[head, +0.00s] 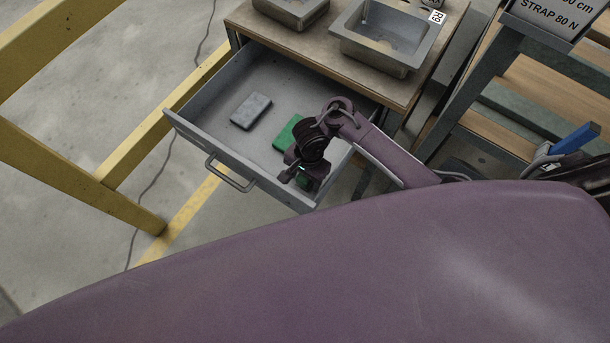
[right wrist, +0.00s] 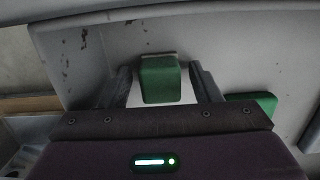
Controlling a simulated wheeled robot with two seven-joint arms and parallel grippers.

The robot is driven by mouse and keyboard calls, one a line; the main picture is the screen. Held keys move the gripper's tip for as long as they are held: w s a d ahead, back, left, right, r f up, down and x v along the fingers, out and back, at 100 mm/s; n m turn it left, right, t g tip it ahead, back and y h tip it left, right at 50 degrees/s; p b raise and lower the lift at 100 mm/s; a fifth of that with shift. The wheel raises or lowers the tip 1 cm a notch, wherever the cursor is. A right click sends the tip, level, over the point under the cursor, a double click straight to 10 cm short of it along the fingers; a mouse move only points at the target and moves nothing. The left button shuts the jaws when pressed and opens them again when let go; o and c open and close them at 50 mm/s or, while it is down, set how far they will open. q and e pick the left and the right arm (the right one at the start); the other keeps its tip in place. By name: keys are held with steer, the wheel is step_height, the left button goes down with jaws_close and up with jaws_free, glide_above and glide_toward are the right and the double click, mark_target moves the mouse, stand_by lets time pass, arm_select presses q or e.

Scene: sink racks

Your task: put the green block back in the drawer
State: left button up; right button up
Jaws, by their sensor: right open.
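The open grey drawer (head: 222,92) holds a flat green block (head: 290,132) lying on its floor, partly hidden by my right arm. My right gripper (head: 301,181) is over the drawer's front right corner, pointing down. A second green block (head: 303,183) shows at its fingers. In the right wrist view this block (right wrist: 160,79) sits between the two open fingers, with a gap on each side. Whether it rests on the drawer floor I cannot tell. The other green piece (right wrist: 252,104) shows right of the fingers, partly hidden. My left gripper is out of view.
A grey block (head: 251,110) lies in the drawer's left part. The drawer handle (head: 231,174) sticks out in front. Metal sinks (head: 384,38) stand on the worktop above. A yellow frame (head: 75,175) is at left, a rack with a sign (head: 550,20) at right.

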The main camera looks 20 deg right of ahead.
steer(key=r+p, duration=0.2)
steer(key=r, duration=0.1)
steer(key=r+p, duration=0.3)
steer(key=r, duration=0.1)
steer(key=d+r+p, duration=0.1)
steer(key=r+p, duration=0.2)
steer(key=shift+w+r, duration=0.35)
steer(key=shift+w+r+p, duration=0.1)
steer(key=shift+r+p, duration=0.65)
steer(key=shift+p, duration=0.05)
steer(key=shift+d, duration=0.1)
